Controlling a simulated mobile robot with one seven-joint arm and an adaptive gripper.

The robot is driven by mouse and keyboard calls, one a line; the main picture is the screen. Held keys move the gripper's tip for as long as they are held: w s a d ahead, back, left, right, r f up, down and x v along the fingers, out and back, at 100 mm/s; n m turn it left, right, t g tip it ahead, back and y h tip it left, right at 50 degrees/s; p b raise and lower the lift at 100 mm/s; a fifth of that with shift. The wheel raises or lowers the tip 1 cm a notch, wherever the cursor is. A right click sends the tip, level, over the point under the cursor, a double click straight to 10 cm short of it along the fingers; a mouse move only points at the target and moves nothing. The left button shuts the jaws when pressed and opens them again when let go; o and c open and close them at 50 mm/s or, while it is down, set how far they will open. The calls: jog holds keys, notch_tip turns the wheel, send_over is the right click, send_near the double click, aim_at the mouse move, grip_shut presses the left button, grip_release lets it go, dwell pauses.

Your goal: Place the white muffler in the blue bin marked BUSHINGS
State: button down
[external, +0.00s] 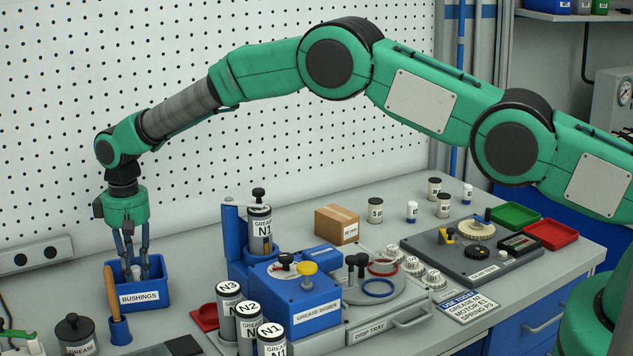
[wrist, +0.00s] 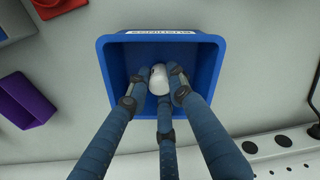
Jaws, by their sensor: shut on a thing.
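The blue bin marked BUSHINGS (external: 139,297) stands at the left of the bench in the external view. In the wrist view its blue rim (wrist: 106,62) surrounds my fingers. My gripper (external: 134,268) points down with its fingertips inside the bin's opening. In the wrist view my gripper (wrist: 160,85) is shut on the white muffler (wrist: 158,76), which sits between the fingertips within the bin's outline. A small pale part of the muffler (external: 136,271) shows between the fingers in the external view. Whether it touches the bin floor cannot be told.
A wooden-handled brush (external: 111,295) stands just in front of the bin. A dark grease pot (external: 75,332) is at front left. A pegboard wall (external: 60,150) rises behind.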

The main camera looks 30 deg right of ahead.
aim_at(140, 265)
jog(key=shift+f, duration=0.8)
jog(key=shift+f, duration=0.15)
jog(key=c, duration=1.5)
grip_release()
jog(key=shift+c, duration=0.2)
notch_tip(140, 265, up, 12)
jog(key=shift+r, duration=0.1)
jog(key=shift+r, duration=0.1)
